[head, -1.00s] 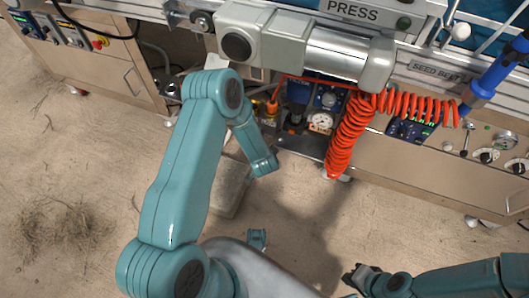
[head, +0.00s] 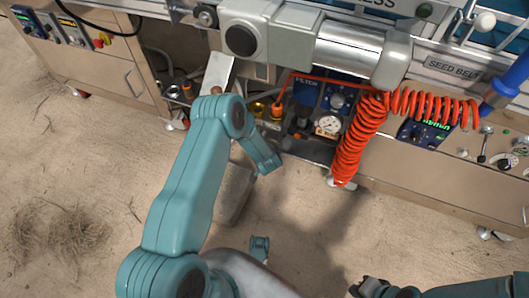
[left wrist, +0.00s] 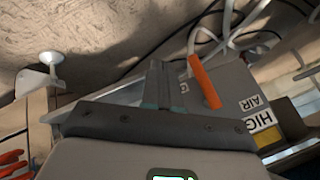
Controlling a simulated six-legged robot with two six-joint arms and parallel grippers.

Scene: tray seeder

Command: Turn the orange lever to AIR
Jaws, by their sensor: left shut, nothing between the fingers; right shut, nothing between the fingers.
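The orange lever (left wrist: 205,84) shows in the left wrist view, on a grey box. It lies slantwise, its lower end toward the white labels. One label reads AIR (left wrist: 251,103); a larger, partly cut one (left wrist: 262,122) seems to begin with HIG. My left gripper (left wrist: 163,80) is shut and empty, its narrow fingers just left of the lever; I cannot tell whether they touch it. In the head view my left arm bends toward the machine, and I cannot make out its gripper or the lever. My right gripper (head: 372,287) is shut and empty at the bottom edge.
A coiled red hose (head: 357,140) hangs before the bench. A grey and silver cylinder (head: 300,42) juts out above. A gauge (head: 328,125) and fittings sit below it. White tubes (left wrist: 232,35) and dark cables lie near the lever. The floor in front is largely clear.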

